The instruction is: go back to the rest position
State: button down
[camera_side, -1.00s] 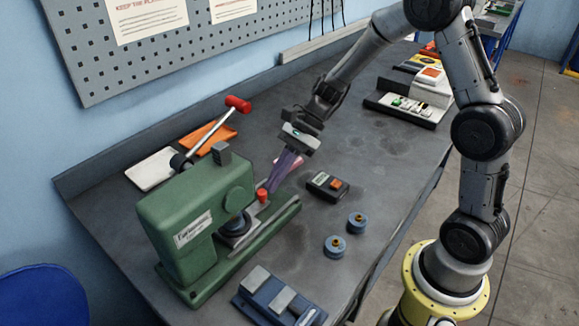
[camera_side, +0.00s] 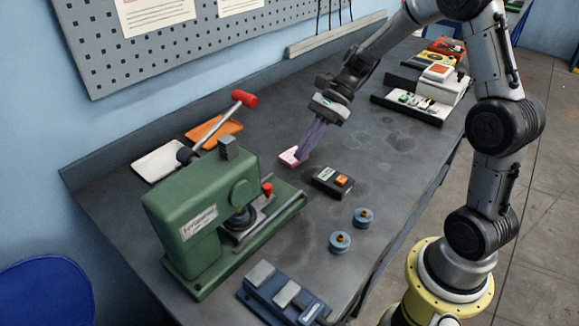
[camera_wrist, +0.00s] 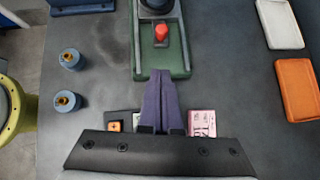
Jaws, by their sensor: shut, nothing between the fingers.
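My gripper (camera_side: 308,150) hangs over the bench, its purple fingers pressed together with nothing between them. In the side view the fingertips are in front of a small pink-and-white box (camera_side: 294,157); I cannot tell the exact height above the bench. The wrist view shows the shut fingers (camera_wrist: 161,76) pointing toward the green press (camera_wrist: 178,38), apart from its red knob (camera_wrist: 161,32). The pink box (camera_wrist: 201,122) lies to the right of the fingers there, partly hidden by the gripper body.
The green press (camera_side: 180,215) with its red-tipped lever stands at left. A black meter (camera_side: 325,185), two blue round parts (camera_side: 363,217) and a blue fixture (camera_side: 270,290) lie nearer. Orange (camera_side: 228,130) and white (camera_side: 150,160) trays lie behind the press. The right-hand bench middle is clear.

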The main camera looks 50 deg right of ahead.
jog(key=w+v, duration=0.1)
jog(key=v, duration=0.4)
jog(key=s+a+r+n+h, duration=0.3)
jog(key=s+a+r+n, duration=0.4)
jog(key=s+a+r, duration=0.3)
jog(key=s+d+f+n+t+h, duration=0.4)
jog(key=s+d+n+h, duration=0.1)
jog(key=s+n, duration=0.6)
jog(key=shift+s+d+f+n+h, duration=0.2)
jog(key=shift+d+n+h, duration=0.1)
jog(key=shift+d+n, duration=0.55)
jog(key=shift+a, duration=0.1)
